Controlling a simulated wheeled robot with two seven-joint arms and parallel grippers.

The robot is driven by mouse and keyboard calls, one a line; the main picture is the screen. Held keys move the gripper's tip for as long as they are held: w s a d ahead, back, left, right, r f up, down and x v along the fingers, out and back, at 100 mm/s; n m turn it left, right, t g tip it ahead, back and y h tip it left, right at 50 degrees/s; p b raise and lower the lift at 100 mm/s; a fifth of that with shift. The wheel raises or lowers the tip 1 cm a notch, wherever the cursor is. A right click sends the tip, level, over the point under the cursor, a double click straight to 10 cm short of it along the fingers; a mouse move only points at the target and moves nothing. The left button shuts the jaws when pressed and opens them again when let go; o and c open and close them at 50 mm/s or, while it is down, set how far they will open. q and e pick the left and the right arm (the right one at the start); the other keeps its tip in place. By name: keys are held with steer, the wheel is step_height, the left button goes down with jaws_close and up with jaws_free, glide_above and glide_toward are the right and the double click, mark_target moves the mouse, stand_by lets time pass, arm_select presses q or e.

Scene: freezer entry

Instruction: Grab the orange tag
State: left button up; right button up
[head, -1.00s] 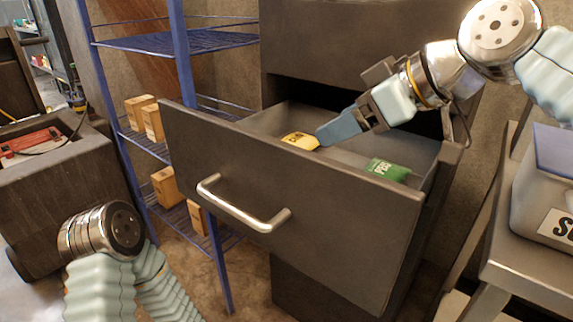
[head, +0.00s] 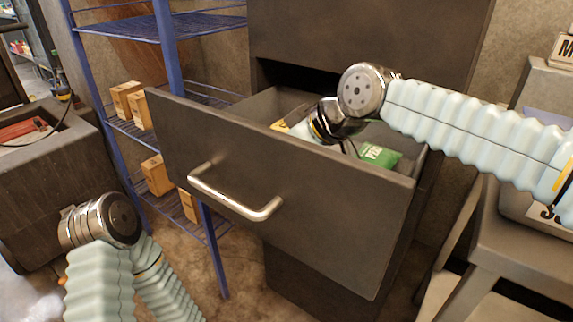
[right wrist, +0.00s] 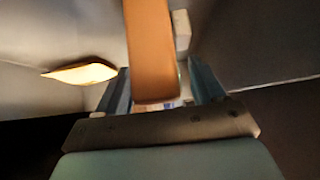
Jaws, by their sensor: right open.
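In the right wrist view, the orange tag (right wrist: 152,45) is a long flat strip running from the top edge down between the two blue fingers of my right gripper (right wrist: 160,82). The gripper is open, with visible space between the tag and each finger. The tag's lower end appears close to the palm. In the head view, my right arm reaches into the open drawer (head: 290,190), where its wrist hides the fingers and the tag. My left arm is at the lower left of the head view, its gripper out of sight.
A yellow item (head: 279,126) and a green packet (head: 379,155) lie in the drawer, beside my wrist. The drawer's front panel and silver handle (head: 232,195) stand nearest me. A blue wire shelf (head: 130,27) with several small boxes is at left, a metal table (head: 500,240) at right.

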steer(key=shift+w+a+f, duration=0.1)
steer(key=shift+a+f, duration=0.1)
steer(key=shift+f, duration=0.05)
steer(key=c, duration=1.1)
steer(key=shift+r, duration=0.15)
